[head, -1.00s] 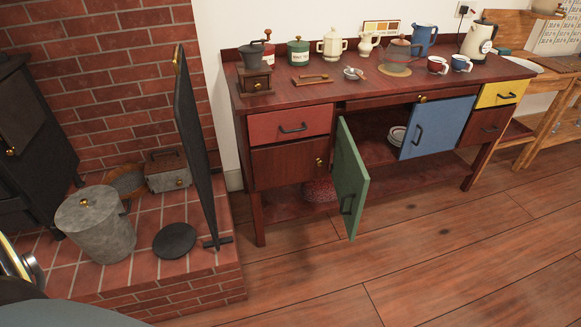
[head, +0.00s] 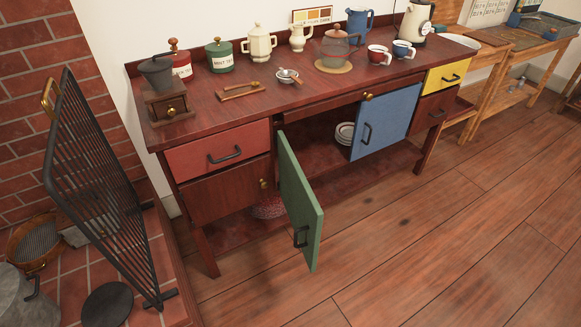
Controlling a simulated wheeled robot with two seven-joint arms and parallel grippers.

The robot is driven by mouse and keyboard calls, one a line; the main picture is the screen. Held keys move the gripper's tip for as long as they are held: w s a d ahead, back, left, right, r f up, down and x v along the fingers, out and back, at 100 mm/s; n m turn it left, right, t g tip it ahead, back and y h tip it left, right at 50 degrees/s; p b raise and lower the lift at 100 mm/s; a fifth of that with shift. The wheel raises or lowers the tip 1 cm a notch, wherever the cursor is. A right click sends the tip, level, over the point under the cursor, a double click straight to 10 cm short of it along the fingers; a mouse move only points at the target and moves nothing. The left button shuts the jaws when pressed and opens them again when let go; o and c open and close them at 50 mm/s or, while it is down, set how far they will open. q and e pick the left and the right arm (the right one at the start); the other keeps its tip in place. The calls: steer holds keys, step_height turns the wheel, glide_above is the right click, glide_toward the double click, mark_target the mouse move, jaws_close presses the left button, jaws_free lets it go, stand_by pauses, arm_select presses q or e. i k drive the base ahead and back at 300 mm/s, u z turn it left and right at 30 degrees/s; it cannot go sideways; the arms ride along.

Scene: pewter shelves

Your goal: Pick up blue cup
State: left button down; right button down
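A small blue cup (head: 403,49) with a white inside stands upright on the dark red wooden sideboard (head: 330,85), toward the right of its top. A similar red cup (head: 379,55) stands just left of it. A blue pitcher (head: 358,25) stands behind them, and a cream kettle (head: 416,22) stands behind and to the right of the blue cup. Neither of my grippers shows in the head view.
A green door (head: 301,200) of the sideboard stands open, sticking out over the floor. The blue door (head: 385,122) is beside the open shelf with stacked plates (head: 345,133). A black fire screen (head: 97,185) stands at left. The wooden floor (head: 440,230) in front is clear at right.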

mark_target(401, 49)
steer(key=i, duration=0.95)
